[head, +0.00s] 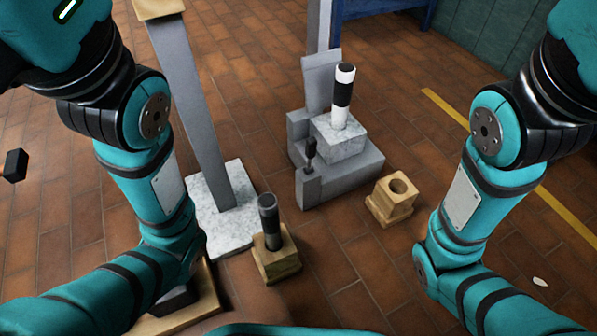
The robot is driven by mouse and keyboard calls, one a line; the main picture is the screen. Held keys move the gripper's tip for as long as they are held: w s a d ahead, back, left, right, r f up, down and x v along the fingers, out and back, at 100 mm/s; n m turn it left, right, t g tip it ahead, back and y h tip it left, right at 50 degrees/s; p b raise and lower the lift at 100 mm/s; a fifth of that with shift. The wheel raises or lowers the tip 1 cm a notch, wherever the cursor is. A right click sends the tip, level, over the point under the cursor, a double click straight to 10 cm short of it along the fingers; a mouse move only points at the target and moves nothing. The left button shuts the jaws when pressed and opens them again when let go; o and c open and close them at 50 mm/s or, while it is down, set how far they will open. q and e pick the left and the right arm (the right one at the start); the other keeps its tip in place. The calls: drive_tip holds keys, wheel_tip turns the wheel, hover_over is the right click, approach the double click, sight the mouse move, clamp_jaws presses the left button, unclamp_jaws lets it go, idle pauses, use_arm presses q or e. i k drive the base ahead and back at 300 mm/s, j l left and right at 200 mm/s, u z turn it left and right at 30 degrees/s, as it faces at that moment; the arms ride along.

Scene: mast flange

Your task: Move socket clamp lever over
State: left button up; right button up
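A grey stepped fixture (345,175) stands on the floor right of centre. A pale marbled socket block (340,138) sits in it, and a white and black striped post (343,95) stands upright in the block. A small dark lever (310,152) stands upright at the fixture's front left, above a small grey block (308,190); it looks like the clamp lever. Whether it is clamped I cannot tell. Both my forearms run out of the bottom of the head view, so neither gripper shows. Neither arm touches the fixture.
A wooden block (277,262) holds a dark cylinder (269,222). An empty wooden socket (392,200) stands right of the fixture. A tall grey column (190,100) rises from a marbled base (222,222) at left. A small black object (15,165) is at far left.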

sight(312, 143)
drive_tip(key=k+j+u, duration=0.15)
drive_tip(key=u, duration=0.3)
drive_tip(key=k+j+u, duration=0.1)
drive_tip(key=j+u, duration=0.3)
drive_tip(key=l, duration=0.1)
